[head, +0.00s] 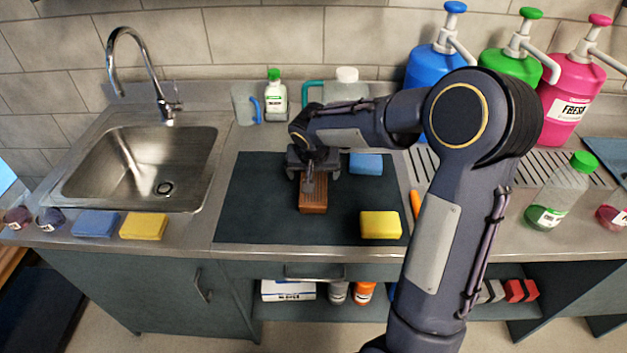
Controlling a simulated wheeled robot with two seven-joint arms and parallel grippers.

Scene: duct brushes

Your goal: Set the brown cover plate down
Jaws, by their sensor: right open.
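The brown cover plate (313,199) is a small brown piece with ridges or slots on its face. It appears to lie on the dark mat (255,205), near the mat's middle. My right gripper (313,172) is open at the plate's far end, with its jaws spread to either side. The gripper hides that end, so I cannot tell whether a finger touches the plate. My left gripper is not in view.
A blue sponge (366,164) and a yellow sponge (380,225) lie on the mat to the right. A sink (150,160) is at the left. Blue, green and pink pump bottles (568,105) stand at the back right. The mat's left part is clear.

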